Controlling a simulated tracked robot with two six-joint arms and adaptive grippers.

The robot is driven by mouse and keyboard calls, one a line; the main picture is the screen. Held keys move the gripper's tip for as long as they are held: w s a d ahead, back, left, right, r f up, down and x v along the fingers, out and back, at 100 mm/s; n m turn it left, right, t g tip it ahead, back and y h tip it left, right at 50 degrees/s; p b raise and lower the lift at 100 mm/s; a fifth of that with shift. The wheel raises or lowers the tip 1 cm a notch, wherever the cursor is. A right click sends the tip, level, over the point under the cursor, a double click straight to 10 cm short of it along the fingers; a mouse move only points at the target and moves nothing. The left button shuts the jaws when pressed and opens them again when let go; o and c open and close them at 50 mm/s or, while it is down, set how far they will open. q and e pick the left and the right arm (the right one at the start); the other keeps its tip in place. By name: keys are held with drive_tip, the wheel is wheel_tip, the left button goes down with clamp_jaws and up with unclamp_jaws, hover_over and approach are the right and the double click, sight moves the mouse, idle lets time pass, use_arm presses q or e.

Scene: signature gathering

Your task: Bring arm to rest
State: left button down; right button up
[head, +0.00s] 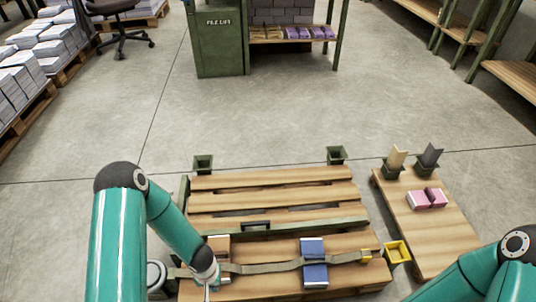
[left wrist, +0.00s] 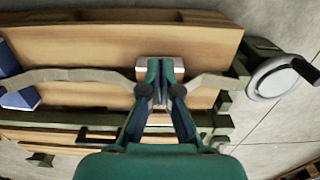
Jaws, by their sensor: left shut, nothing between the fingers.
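My left arm (head: 175,225) comes in from the left and reaches down to the front left of the wooden bench. My left gripper (head: 208,286) is low in the head view, by a brown-covered block (head: 219,243) with pale sides. In the left wrist view the fingers (left wrist: 160,66) are shut and empty, in front of that block and a grey strap (left wrist: 80,75). Whether they touch either is hidden. My right arm (head: 490,270) shows at the lower right; its gripper is out of view.
A blue book-like block (head: 314,262) lies under the strap on the bench (head: 265,290). A yellow box (head: 397,251) stands at the bench's right end. A round grey handwheel (left wrist: 280,78) is beside the bench. Open floor lies beyond.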

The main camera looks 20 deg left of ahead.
use_arm(q)
drive_tip(key=s+d+r+m+h, duration=0.1)
drive_tip(key=s+d+r+h, duration=0.15)
drive_tip(key=d, duration=0.45)
drive_tip(key=s+d+r+m+h, duration=0.1)
drive_tip(key=s+d+r+h, duration=0.2)
drive_tip(key=d, duration=0.4)
wheel_tip(320, 180, up, 31)
drive_tip(key=y+p, duration=0.1)
drive_tip(key=p, duration=2.8)
drive_tip(key=shift+w+a+t+p, duration=0.25)
drive_tip(key=shift+t+p, duration=0.05)
drive_tip(key=shift+p, duration=0.05)
drive_tip(key=shift+y, duration=0.25)
drive_tip(key=shift+w+d, duration=0.1)
